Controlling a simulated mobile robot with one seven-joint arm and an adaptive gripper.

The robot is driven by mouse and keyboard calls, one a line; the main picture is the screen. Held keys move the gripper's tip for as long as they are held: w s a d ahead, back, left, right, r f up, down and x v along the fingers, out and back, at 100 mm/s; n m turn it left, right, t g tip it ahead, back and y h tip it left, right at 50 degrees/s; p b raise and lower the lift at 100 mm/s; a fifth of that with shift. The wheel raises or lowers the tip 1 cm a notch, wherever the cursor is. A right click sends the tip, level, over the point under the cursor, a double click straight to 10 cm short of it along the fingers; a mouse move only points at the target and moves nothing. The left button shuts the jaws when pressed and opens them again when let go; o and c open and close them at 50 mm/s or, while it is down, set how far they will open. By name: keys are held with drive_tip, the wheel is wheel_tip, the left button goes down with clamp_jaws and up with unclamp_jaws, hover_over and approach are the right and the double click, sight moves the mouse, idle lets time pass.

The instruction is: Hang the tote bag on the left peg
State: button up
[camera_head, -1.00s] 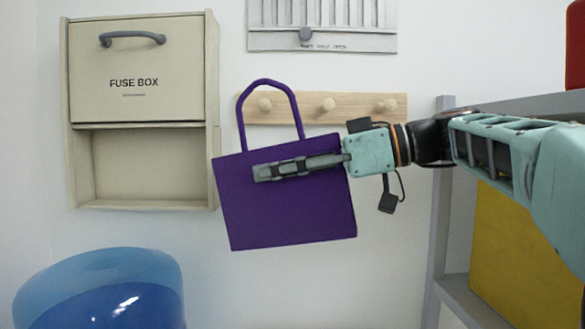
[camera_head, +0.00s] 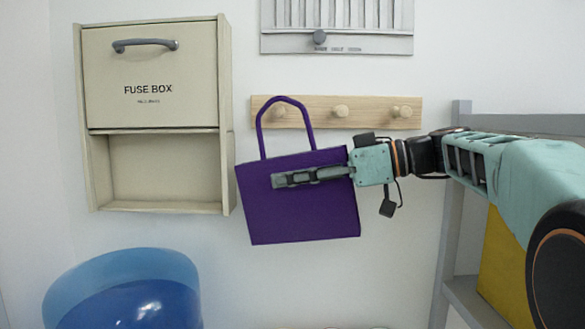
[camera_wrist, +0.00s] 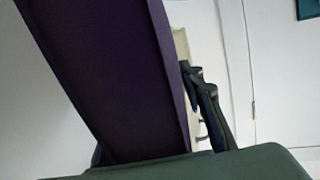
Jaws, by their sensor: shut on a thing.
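The purple tote bag (camera_head: 300,215) hangs slightly tilted in front of the wall. Its handle (camera_head: 262,133) arches up across the peg rail (camera_head: 365,103). The left peg (camera_head: 279,111) shows inside the handle loop, a little below its top; I cannot tell whether the loop is around the peg or in front of it. My gripper (camera_head: 281,180) is shut on the upper part of the bag, coming from the right, one finger across its front. In the wrist view the bag (camera_wrist: 105,70) fills the left half, beside a dark finger (camera_wrist: 212,110).
The middle peg (camera_head: 341,111) and right peg (camera_head: 403,111) are bare. A fuse box (camera_head: 150,75) is on the wall at left, a vent panel (camera_head: 370,44) above the rail. A blue bin (camera_head: 125,300) stands below left. A grey shelf (camera_head: 450,230) stands at right.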

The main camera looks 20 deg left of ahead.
drive_tip(key=w, duration=0.1)
drive_tip(key=w+f+p, duration=0.1)
drive_tip(key=w, duration=0.1)
drive_tip(key=w+a+p, duration=0.1)
drive_tip(key=shift+w+f, duration=0.15)
drive_tip(key=shift+w, duration=0.05)
idle(0.5)
drive_tip(key=shift+f, duration=0.25)
idle(0.4)
drive_tip(key=o, duration=1.4)
drive_tip(key=shift+w, duration=0.2)
drive_tip(key=shift+s+r, duration=0.15)
drive_tip(key=shift+r, duration=0.1)
drive_tip(key=shift+d, duration=0.1)
